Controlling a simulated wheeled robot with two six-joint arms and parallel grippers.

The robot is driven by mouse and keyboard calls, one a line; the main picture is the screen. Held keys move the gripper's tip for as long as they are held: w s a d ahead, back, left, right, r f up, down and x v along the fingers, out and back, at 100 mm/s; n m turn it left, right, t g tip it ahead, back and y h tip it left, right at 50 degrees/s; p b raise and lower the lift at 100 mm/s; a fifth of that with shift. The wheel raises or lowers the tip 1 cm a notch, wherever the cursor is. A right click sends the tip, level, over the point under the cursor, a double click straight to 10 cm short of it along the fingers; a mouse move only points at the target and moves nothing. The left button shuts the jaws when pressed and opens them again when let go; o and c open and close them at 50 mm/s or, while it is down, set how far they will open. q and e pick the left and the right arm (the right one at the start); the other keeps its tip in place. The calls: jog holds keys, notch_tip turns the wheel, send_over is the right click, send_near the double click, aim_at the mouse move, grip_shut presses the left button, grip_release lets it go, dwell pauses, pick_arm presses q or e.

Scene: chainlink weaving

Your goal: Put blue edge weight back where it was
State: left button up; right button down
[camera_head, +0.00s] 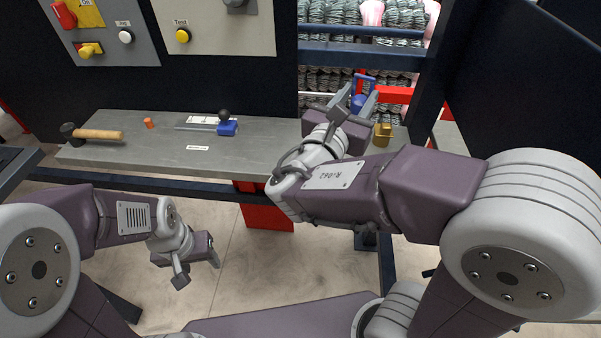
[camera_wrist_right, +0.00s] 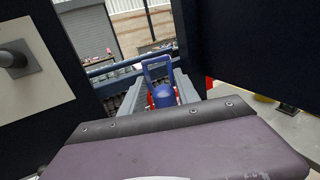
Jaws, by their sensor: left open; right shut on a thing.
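The blue edge weight (camera_head: 357,102) has a rounded body with a loop handle. My right gripper (camera_head: 356,106) is shut on it and holds it up in front of the wire mesh, beyond the bench's right end. In the right wrist view the weight (camera_wrist_right: 162,94) stands between the two fingers, handle upward; its lower part is hidden by the wrist. A brass-yellow weight (camera_head: 383,134) shows just right of the right gripper. My left gripper (camera_head: 198,270) is open and empty, low in front of the bench over the floor.
A grey bench (camera_head: 262,150) carries a hammer (camera_head: 97,134), an orange piece (camera_head: 149,123), a blue tool with a black knob (camera_head: 227,128) and a small label. Control panels (camera_head: 215,25) stand behind it. A red rail (camera_head: 397,95) and dark frame posts flank the mesh.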

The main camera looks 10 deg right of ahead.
jog(key=w+a+f+b, duration=0.2)
jog(key=w+f, duration=0.1)
jog(key=f, duration=0.3)
jog(key=w+a+f+b, duration=0.1)
jog(key=w+f+b, duration=0.2)
jog(key=f, duration=0.3)
jog(key=w+a+f+b, duration=0.2)
jog(key=w+f, duration=0.2)
jog(key=f, duration=0.2)
jog(key=shift+a, duration=0.35)
pick_arm(q)
notch_tip(320, 180, down, 10)
jog(key=shift+s+a+f, duration=0.1)
jog(key=shift+f, duration=0.05)
pick_arm(e)
jog(key=c, duration=0.9)
grip_release()
jog(key=shift+f, duration=0.1)
